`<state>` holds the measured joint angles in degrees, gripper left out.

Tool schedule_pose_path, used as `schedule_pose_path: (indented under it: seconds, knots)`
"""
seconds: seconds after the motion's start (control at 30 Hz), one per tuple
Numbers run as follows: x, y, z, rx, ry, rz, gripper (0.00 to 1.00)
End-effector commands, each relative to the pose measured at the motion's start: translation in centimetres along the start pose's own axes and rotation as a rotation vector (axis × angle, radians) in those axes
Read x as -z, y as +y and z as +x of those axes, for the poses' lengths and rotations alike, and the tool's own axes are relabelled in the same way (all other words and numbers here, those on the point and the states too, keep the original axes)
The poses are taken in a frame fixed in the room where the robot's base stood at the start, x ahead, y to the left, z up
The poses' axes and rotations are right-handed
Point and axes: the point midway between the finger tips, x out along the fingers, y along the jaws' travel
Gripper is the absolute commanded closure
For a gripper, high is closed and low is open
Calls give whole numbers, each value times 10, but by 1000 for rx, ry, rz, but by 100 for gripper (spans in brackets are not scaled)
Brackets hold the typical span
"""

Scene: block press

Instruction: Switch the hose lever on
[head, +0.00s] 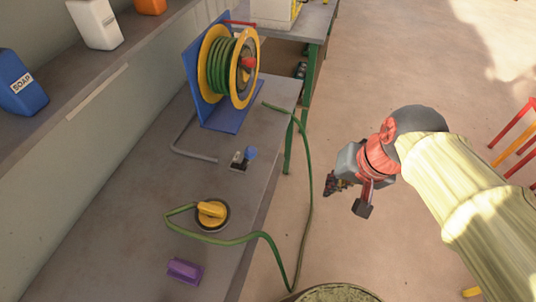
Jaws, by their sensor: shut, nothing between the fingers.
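A grey pipe (185,152) runs from near this block back toward the hose reel (228,72), which has yellow rims, a wound green hose and a blue stand. The handle points up and to the right; I cannot tell from this whether it is on or off. My gripper (348,196) is shut and empty, out over the floor to the right of the bench, clear of the lever.
The green hose (309,185) hangs past the bench's right edge and loops back beside a round yellow knob (211,212). A purple block (185,271) lies at the front. Soap bottles (20,84) stand on the left ledge. Open floor lies right of the bench.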

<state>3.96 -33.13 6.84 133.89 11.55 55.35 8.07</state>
Motion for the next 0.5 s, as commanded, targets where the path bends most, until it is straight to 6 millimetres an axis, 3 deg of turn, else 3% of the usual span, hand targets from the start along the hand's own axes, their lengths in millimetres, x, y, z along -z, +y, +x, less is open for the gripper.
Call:
schedule_pose_path:
  seconds: [0.3,0.5]
  knots:
    - [73,-40,88,181,-402,718,100]
    - [123,-45,149,279,-627,1134,100]
